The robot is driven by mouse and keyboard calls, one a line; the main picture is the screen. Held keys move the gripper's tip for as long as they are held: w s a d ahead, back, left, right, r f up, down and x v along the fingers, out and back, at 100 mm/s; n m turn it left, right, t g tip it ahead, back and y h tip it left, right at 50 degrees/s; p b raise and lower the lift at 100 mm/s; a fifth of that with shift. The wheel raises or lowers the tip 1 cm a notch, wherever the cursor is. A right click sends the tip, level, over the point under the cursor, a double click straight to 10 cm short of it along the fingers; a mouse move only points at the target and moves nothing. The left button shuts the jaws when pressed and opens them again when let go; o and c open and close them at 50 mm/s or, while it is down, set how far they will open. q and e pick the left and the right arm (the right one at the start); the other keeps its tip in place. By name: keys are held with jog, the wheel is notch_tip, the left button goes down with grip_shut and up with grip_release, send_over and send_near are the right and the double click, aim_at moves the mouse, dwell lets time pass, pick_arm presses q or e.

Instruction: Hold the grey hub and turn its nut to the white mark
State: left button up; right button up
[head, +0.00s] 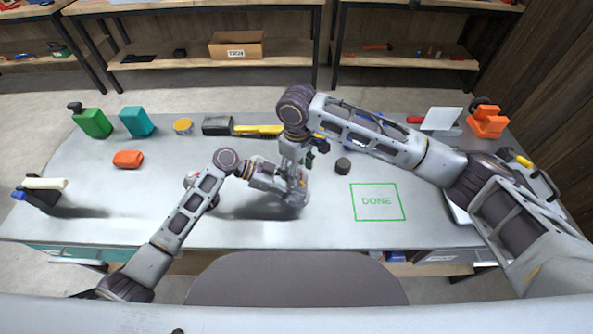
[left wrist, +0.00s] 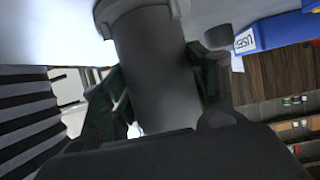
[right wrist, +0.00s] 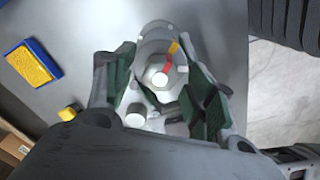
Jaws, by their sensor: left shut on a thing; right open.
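The grey hub (left wrist: 155,70) shows in the left wrist view as a grey cylinder with a wider collar. My left gripper (head: 282,184) is shut on it, with a green-padded finger on each side. In the head view the grippers largely hide the hub. I cannot make out the white mark.
A green "DONE" square (head: 378,202) on the bench lies right of the grippers, empty. A small dark cylinder (head: 343,165) stands near it. Green (head: 94,122) and teal (head: 137,121) containers and a yellow-topped tin (head: 183,126) stand at back left. The bench's front left is mostly clear.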

jog(key=shift+n, duration=1.2)
jog(key=shift+n, duration=0.3)
jog(key=shift+n, duration=0.8)
jog(key=shift+n, duration=0.3)
jog(key=shift+n, duration=0.9)
jog(key=c, duration=0.9)
